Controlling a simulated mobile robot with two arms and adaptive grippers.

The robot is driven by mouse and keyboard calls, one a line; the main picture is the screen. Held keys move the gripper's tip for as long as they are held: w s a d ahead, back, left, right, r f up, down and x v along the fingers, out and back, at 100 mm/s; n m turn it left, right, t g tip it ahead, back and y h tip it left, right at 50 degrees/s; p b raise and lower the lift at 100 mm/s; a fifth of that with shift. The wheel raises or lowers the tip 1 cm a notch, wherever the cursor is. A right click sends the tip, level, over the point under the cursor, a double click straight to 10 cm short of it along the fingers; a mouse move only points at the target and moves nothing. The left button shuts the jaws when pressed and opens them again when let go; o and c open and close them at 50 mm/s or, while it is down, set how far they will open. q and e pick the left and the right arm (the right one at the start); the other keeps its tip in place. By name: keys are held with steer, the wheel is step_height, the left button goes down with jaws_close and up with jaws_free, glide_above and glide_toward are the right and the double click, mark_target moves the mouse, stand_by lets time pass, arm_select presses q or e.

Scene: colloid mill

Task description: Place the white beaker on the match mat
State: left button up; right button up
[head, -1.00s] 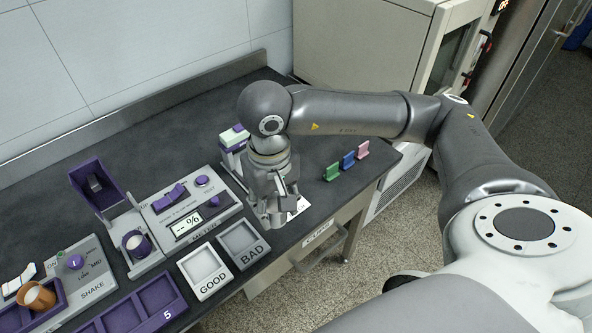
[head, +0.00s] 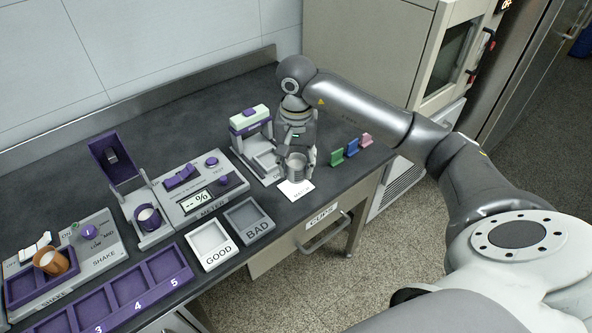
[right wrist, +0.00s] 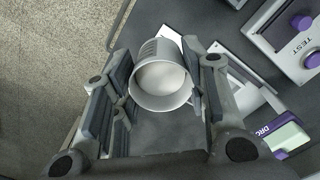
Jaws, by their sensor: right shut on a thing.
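My right gripper (head: 297,172) is shut on the white beaker (right wrist: 160,78), with one finger on each side of it in the right wrist view. The beaker's open mouth faces that camera. In the head view the beaker (head: 296,164) shows between the fingers, just at the back part of the white match mat (head: 298,191). The front of the mat, with its lettering, is uncovered. The gripper and beaker hide the rest. I cannot tell whether the beaker's base touches the mat. My left gripper is not in view.
Green, blue and pink holders (head: 351,147) stand to the right. GOOD (head: 212,244) and BAD (head: 249,220) trays, the meter (head: 196,195) and a brown cup (head: 51,262) are further left. The counter's front edge is near the mat.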

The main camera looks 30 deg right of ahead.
steer(key=f, duration=0.1)
steer(key=w+d+f, duration=0.1)
steer(key=w+f, duration=0.1)
steer(key=f, duration=0.1)
steer(key=shift+w+d+p, duration=0.25)
steer(key=shift+d+p, duration=0.05)
steer(key=shift+w+d+f, duration=0.2)
steer(key=shift+w+f, duration=0.05)
steer(key=shift+f, duration=0.1)
step_height(320, 180, down, 3)
steer(key=shift+w+r+p, duration=0.15)
steer(key=shift+p, duration=0.6)
steer(key=shift+d+f, duration=0.1)
steer(key=shift+f, duration=0.2)
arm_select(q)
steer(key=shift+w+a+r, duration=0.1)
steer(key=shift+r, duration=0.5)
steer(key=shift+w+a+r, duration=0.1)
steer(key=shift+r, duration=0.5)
arm_select(e)
steer(key=shift+f, duration=0.1)
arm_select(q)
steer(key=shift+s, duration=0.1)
arm_select(e)
steer(key=shift+f, duration=0.1)
steer(key=o, duration=1.1)
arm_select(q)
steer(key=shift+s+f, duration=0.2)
